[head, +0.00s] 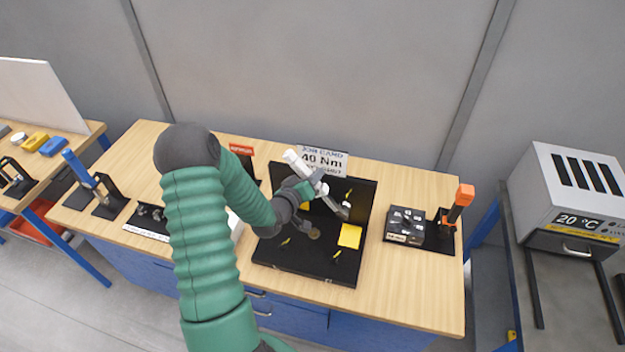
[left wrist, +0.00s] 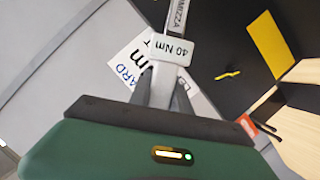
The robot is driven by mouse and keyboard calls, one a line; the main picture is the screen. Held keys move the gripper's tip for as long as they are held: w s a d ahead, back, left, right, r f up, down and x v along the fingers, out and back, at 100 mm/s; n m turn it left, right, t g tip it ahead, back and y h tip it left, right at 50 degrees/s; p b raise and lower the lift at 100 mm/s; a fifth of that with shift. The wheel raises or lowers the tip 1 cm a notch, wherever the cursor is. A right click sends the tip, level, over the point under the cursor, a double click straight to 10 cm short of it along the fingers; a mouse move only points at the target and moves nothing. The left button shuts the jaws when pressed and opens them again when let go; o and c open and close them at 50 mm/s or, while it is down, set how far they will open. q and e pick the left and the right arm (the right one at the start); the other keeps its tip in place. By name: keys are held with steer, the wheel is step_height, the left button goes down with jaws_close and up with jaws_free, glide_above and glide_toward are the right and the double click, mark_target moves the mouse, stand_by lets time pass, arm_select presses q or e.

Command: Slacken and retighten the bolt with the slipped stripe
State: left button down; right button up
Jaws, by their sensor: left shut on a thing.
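My left gripper (head: 300,192) is shut on a silver torque wrench (head: 326,190), held over a black panel (head: 300,265) on the bench. The wrench slants from upper left to lower right, its lower end near the panel's right part; I cannot tell whether it touches a bolt. In the left wrist view the wrench (left wrist: 172,20) stands between my fingers (left wrist: 166,88) and bears a "40 Nm" label. Small yellow stripes (head: 337,253) mark spots on the panel; one shows in the wrist view (left wrist: 228,75). Which stripe has slipped is too small to tell. My right gripper is out of view.
A job card (head: 322,160) reading "40 Nm" stands behind the panel. A yellow square (head: 349,236) lies on the panel. To the right are a dark block with small parts (head: 407,222) and an orange-handled tool (head: 460,203). Blue-handled tool (head: 78,168) stands left. The front right bench is clear.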

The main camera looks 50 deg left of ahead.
arm_select(q)
steer(key=shift+s+a+r, duration=0.2)
steer(key=shift+a, duration=0.2)
steer(key=shift+s+d+r, duration=0.1)
steer(key=shift+s+r, duration=0.05)
steer(key=shift+s, duration=0.05)
steer(key=shift+w+d, duration=0.15)
steer(key=shift+d, duration=0.1)
steer(key=shift+w+a, duration=0.3)
steer(key=shift+w, duration=0.6)
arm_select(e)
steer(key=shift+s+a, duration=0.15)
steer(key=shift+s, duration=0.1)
arm_select(q)
steer(key=shift+d+r, duration=0.1)
steer(key=shift+d, duration=0.05)
steer(key=shift+s, duration=0.1)
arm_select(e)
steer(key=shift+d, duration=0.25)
arm_select(q)
steer(key=shift+a, duration=0.25)
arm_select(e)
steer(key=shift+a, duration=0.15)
arm_select(q)
steer(key=shift+w+a, duration=0.4)
steer(key=shift+w, duration=0.35)
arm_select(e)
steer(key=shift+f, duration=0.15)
